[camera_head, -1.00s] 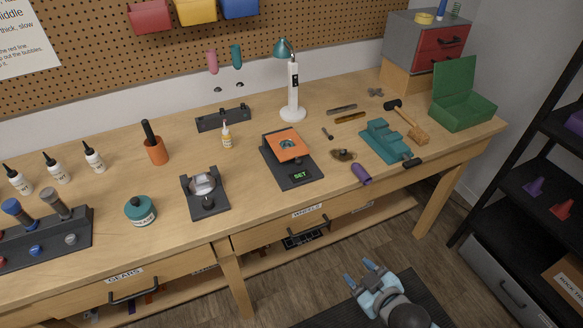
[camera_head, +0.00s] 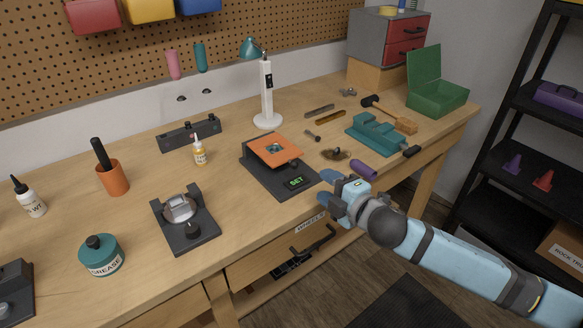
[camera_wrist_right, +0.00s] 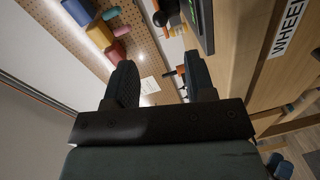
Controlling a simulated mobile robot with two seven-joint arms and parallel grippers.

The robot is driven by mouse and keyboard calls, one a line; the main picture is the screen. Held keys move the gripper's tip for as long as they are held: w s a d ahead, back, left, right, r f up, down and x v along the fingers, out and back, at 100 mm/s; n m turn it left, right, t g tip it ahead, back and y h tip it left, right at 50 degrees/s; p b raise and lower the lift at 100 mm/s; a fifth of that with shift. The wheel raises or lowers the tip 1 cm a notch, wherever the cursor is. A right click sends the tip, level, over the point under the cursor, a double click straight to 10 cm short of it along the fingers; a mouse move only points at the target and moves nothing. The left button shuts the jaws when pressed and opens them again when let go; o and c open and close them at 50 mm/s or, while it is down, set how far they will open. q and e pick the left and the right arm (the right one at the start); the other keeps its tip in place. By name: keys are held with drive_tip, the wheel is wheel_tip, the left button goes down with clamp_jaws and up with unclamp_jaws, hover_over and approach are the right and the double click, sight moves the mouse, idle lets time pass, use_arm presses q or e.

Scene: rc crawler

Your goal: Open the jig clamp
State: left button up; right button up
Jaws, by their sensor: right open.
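A dark grey jig (camera_head: 186,237) with a silver round part (camera_head: 179,208) between its uprights and a dark knob (camera_head: 193,231) at its front stands on the bench, left of centre in the head view. I take this to be the jig with the clamp; whether the clamp is shut I cannot tell. My right gripper (camera_head: 325,187) is at the bench's front edge, right of the jig and well apart from it. Its fingers are spread and empty, as the right wrist view (camera_wrist_right: 161,78) also shows. My left gripper is not in view.
A black device with an orange plate (camera_head: 273,150) and a green "SET" display stands between jig and gripper. A teal grease jar (camera_head: 102,257) is left of the jig. A purple cylinder (camera_head: 363,169) and teal vise (camera_head: 375,134) lie farther right.

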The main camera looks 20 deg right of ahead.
sight(297, 167)
drive_tip(key=x, duration=1.2)
clamp_jaws()
